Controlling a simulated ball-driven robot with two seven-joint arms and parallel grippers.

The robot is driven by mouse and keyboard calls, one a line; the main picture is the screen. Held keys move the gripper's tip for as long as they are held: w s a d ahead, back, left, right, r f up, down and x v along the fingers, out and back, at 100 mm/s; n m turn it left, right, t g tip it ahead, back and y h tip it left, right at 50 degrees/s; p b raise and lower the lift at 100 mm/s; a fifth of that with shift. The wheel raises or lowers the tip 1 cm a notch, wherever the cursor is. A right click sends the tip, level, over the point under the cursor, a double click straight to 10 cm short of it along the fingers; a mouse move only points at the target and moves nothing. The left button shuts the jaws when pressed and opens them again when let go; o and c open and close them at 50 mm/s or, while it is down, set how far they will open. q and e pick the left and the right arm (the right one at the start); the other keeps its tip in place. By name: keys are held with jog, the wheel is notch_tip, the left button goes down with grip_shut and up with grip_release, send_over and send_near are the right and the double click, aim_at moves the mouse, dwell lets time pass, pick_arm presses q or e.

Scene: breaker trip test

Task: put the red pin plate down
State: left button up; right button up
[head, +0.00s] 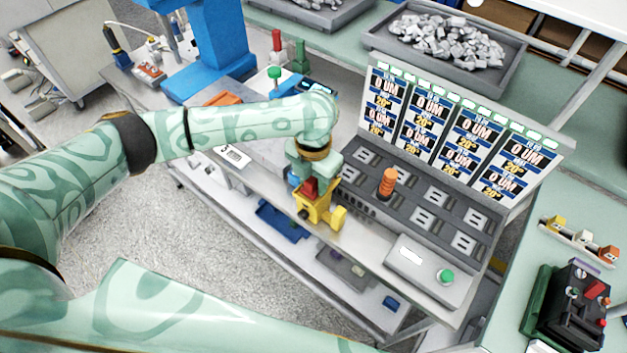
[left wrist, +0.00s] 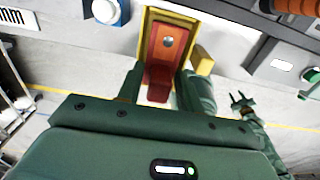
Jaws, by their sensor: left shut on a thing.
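The red pin plate (left wrist: 168,45) shows in the left wrist view as a red-orange plate inside a yellow frame (left wrist: 197,22). In the head view the red part (head: 311,187) sits at the top of the yellow piece (head: 317,207), by the bench's front edge. My left gripper (left wrist: 161,84) is shut on the red pin plate, with a dark green finger on each side of its near end. In the head view this gripper hangs over the yellow piece and hides part of it. A small dark green pronged shape, perhaps my right gripper (left wrist: 241,98), shows at the right of the wrist view.
Right of the yellow piece is a grey breaker bench with dark slots, an orange knobbed part (head: 387,183) and a display panel (head: 455,130). A grey box with a green button (head: 444,276) stands at the front right. A blue press (head: 212,50) stands behind my arm.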

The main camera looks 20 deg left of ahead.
pick_arm(q)
jog(key=shift+f, duration=0.1)
jog(key=shift+f, duration=0.1)
jog(key=o, duration=1.1)
jog(key=shift+c, duration=0.2)
notch_tip(320, 180, up, 12)
jog(key=p, duration=0.3)
